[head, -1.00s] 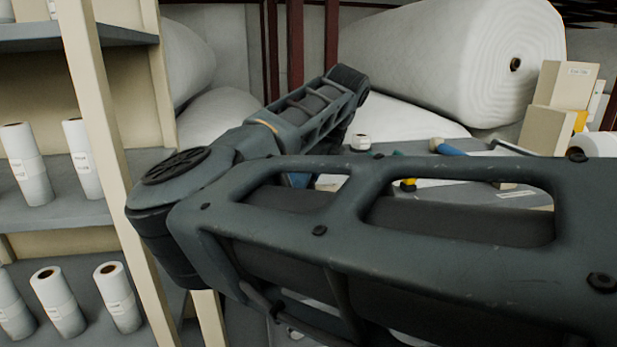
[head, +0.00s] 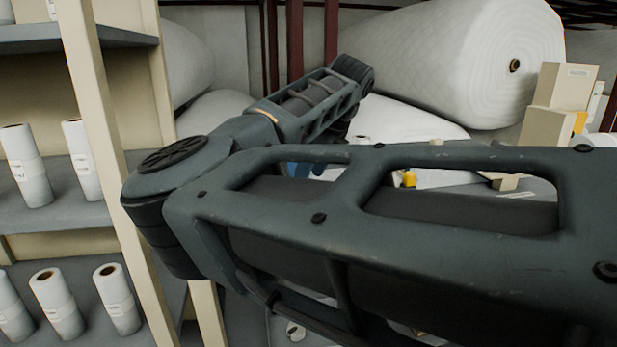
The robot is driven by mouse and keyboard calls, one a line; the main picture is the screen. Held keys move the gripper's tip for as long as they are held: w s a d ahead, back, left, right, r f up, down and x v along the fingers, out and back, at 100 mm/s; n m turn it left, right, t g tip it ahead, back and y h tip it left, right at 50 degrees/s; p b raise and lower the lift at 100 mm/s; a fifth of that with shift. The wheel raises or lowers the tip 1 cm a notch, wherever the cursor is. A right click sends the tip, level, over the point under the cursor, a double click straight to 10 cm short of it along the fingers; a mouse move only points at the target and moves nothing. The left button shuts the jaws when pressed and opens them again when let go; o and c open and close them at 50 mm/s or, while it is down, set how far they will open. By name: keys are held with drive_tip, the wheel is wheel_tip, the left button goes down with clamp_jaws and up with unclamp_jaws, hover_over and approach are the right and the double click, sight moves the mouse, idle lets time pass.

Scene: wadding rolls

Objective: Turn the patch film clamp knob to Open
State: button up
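The patch film clamp knob cannot be made out in the head view; my own arm covers most of the middle and right of the picture. My gripper is not in view. My arm's far link ends in front of the large white rolls, and what lies beyond its end is hidden. Parts of a table top (head: 440,178) show through the openings in my arm. A small yellow thing (head: 409,179) and a small tan block (head: 503,182) are on it, partly hidden.
Shelves (head: 75,222) with several small white rolls (head: 58,302) stand at the left, with a cream post (head: 108,150) close to my arm's elbow. A large white wadding roll (head: 450,60) lies at the back. Cream boxes (head: 565,88) are stacked at the right.

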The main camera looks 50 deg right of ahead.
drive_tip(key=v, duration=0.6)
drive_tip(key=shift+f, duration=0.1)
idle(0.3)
